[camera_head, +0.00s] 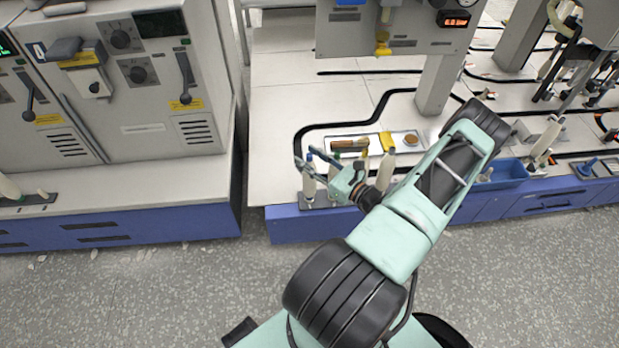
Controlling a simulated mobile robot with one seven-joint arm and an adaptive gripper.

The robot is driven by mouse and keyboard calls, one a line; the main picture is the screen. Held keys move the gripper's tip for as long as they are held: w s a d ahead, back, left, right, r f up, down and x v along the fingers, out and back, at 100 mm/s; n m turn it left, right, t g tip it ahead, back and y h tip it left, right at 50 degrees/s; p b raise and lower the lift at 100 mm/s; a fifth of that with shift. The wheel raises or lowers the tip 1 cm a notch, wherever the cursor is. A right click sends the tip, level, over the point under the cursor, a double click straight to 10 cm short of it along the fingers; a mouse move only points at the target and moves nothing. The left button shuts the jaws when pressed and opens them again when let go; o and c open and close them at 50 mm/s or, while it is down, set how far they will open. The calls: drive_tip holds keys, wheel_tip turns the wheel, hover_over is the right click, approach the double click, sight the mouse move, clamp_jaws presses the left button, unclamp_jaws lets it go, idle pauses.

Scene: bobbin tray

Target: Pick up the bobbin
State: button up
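A white cone-shaped bobbin (308,184) with a dark blue top stands upright near the table's front edge, left of my wrist. A second pale bobbin (386,172) with a yellowish top stands just right of my gripper's wrist. A white tray (374,152) behind them holds a brown cylindrical piece, a yellow item and a round tan piece. I cannot tell which piece the task means. My gripper (309,158) points left, its fingers apart around or just above the blue-topped bobbin. Contact cannot be made out, and I see nothing held.
The white table (277,110) has free room at left and behind the tray. A black raised track (345,124) curves behind the tray. A grey post (436,85) stands behind my arm. A blue bin (503,172) is at right. A control cabinet (135,80) stands at left.

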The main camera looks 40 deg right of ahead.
drive_tip(key=shift+c, duration=0.5)
clamp_jaws()
